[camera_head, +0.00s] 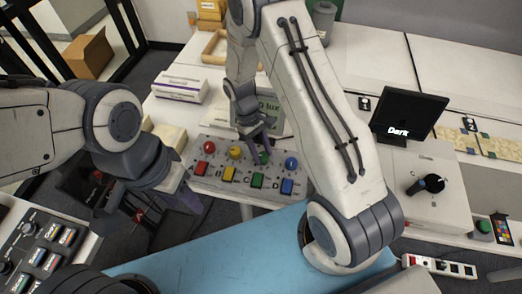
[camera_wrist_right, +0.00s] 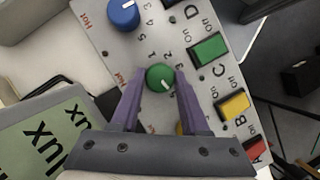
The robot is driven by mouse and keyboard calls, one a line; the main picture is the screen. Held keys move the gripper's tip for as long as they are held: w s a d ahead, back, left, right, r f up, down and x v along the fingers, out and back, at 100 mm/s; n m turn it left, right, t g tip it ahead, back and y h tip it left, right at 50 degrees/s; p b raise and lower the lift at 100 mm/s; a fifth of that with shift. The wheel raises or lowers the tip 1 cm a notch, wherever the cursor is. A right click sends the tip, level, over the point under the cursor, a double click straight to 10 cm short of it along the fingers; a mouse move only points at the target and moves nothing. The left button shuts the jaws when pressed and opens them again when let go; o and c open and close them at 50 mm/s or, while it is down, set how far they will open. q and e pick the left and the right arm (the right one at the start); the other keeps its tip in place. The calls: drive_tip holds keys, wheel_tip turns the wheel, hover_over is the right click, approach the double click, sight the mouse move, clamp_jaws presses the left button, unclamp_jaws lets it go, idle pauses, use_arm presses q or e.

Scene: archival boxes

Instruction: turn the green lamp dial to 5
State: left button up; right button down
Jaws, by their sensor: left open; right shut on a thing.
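The lamp panel (camera_head: 215,183) has a row of round dials above a row of square buttons in red, yellow, green and blue. The green dial (camera_wrist_right: 160,75) has a white pointer line towards the lower right of the right wrist view; I cannot read which number it meets. My right gripper (camera_wrist_right: 159,85) is shut on the green dial, one purple finger on each side. In the head view the right gripper (camera_head: 263,148) partly hides this dial (camera_head: 264,158). My left gripper (camera_head: 184,194) is open, low at the left of the panel, and touches no dial.
The blue dial (camera_wrist_right: 123,14), green button (camera_wrist_right: 208,49) and yellow button (camera_wrist_right: 233,105) lie close to my right gripper. A lux display (camera_head: 270,113) stands behind the panel. A black screen reading "Dark" (camera_head: 408,112) and a box with a black knob (camera_head: 425,185) are at the right.

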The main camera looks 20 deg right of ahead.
drive_tip(key=shift+w, duration=0.25)
idle(0.3)
drive_tip(key=shift+c, duration=2)
unclamp_jaws()
drive_tip(key=shift+s, duration=0.1)
drive_tip(key=shift+r, duration=0.1)
drive_tip(key=b+v, duration=0.1)
drive_tip(key=v, duration=0.9)
drive_tip(key=shift+r, duration=0.2)
